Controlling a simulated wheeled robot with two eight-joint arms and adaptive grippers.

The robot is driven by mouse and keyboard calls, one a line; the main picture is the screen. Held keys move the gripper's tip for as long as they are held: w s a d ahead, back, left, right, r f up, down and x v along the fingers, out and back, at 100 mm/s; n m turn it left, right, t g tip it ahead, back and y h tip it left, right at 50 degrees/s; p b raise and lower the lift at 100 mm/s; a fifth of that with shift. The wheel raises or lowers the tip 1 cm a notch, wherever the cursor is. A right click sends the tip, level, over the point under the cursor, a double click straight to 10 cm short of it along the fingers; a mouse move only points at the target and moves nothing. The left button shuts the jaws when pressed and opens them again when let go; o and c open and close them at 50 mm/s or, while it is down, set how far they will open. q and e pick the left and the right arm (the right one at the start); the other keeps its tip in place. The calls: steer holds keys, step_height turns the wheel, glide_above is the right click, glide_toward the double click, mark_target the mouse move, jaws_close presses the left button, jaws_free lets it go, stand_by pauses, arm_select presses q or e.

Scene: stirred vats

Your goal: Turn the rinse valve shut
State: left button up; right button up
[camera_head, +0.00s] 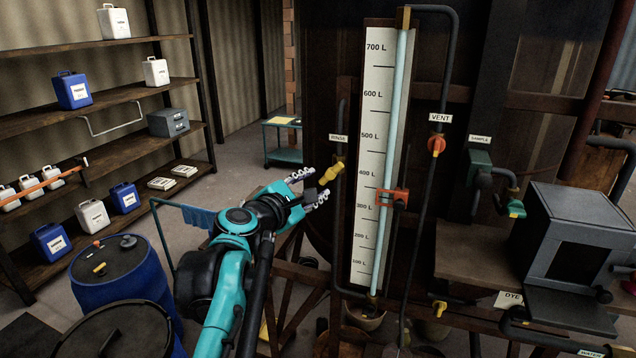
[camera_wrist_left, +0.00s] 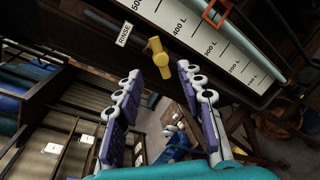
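The rinse valve's yellow handle (camera_head: 331,173) sits on a thin dark pipe below the RINSE label (camera_head: 338,138), left of the tall white level scale. In the head view it slants from upper right to lower left. My left gripper (camera_head: 312,187) is open, its fingertips close to the handle's left side. In the left wrist view, the yellow handle (camera_wrist_left: 157,54) shows just ahead of the spread fingers (camera_wrist_left: 160,72), roughly in line with the gap between them. Nothing is held. I cannot tell whether a fingertip touches the handle. My right gripper is not in view.
The level scale (camera_head: 377,150) with a red pointer (camera_head: 392,197) stands right of the valve. A vent valve (camera_head: 436,145) and a sample valve (camera_head: 481,160) are further right. A blue drum (camera_head: 122,280) stands left of my arm, before shelves of canisters.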

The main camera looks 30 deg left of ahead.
mark_target(329, 175)
arm_select(q)
steer(key=w+a+p, duration=0.1)
steer(key=w+f+t+h+p, duration=0.1)
steer(key=w, duration=0.1)
steer(key=w+a+f+h+p, duration=0.1)
steer(key=shift+w+a+f+t, duration=0.25)
steer(key=shift+w+a+t, duration=0.05)
steer(key=shift+w+a, duration=0.05)
steer(key=shift+w+d+p, duration=0.1)
steer(key=shift+w+p, duration=0.25)
steer(key=shift+w, duration=0.05)
steer(key=w+p, duration=0.1)
steer(key=w, duration=0.5)
steer(key=shift+w, duration=0.2)
steer(key=shift+s+d, duration=0.1)
steer(key=shift+d, duration=0.05)
jaws_close()
